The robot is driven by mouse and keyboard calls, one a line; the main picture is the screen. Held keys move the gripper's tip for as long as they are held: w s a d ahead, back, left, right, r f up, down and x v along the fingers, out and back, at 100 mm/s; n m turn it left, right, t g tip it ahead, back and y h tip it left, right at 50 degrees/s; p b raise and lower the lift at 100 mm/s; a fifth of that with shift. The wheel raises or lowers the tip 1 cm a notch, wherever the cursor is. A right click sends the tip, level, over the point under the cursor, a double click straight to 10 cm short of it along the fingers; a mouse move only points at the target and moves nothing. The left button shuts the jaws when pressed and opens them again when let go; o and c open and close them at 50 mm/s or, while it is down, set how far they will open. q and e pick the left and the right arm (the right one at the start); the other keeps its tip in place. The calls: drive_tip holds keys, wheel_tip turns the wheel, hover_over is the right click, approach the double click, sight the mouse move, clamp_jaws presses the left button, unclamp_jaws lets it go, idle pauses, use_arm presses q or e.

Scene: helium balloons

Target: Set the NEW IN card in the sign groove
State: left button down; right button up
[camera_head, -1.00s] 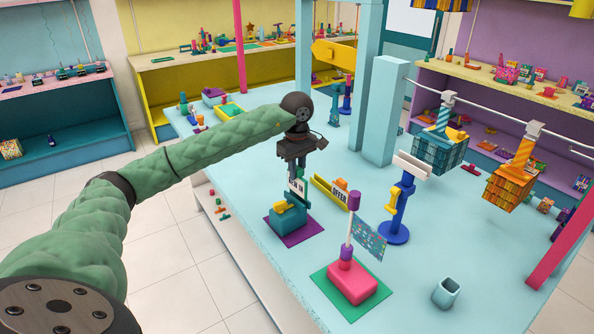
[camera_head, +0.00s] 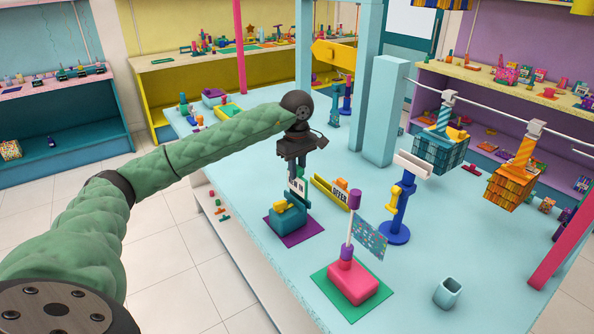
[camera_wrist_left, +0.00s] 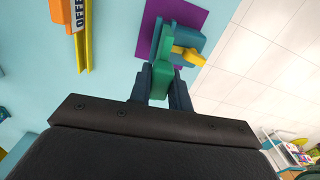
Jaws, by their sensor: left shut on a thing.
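My left gripper (camera_head: 299,167) points down above the teal block (camera_head: 285,222) on the purple mat. It is shut on the NEW IN card (camera_head: 297,187), whose white face shows only part of its lettering. In the left wrist view the green back of the card (camera_wrist_left: 160,80) is between the fingers. The teal block (camera_wrist_left: 187,38) with its yellow part (camera_wrist_left: 188,56) lies just beyond. The card's lower end is at the block; I cannot tell whether it sits in a groove. My right gripper is not in view.
A yellow tray (camera_head: 322,187) with the OFFER card (camera_head: 340,194) lies just right of the gripper. A blue post (camera_head: 400,215) with a white top, a pink block (camera_head: 352,282) with a flag, and a light-blue cup (camera_head: 447,292) stand further right.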

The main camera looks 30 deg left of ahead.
sight(297, 193)
use_arm(q)
drive_tip(key=shift+b, duration=0.35)
idle(0.7)
drive_tip(key=shift+f+b, duration=1.7)
drive_tip(key=shift+f, duration=0.25)
idle(0.4)
drive_tip(key=c, duration=1.2)
unclamp_jaws()
drive_tip(key=shift+r, duration=0.15)
wheel_tip(297, 193, up, 6)
drive_tip(key=shift+b, duration=1)
drive_tip(key=shift+r, duration=0.75)
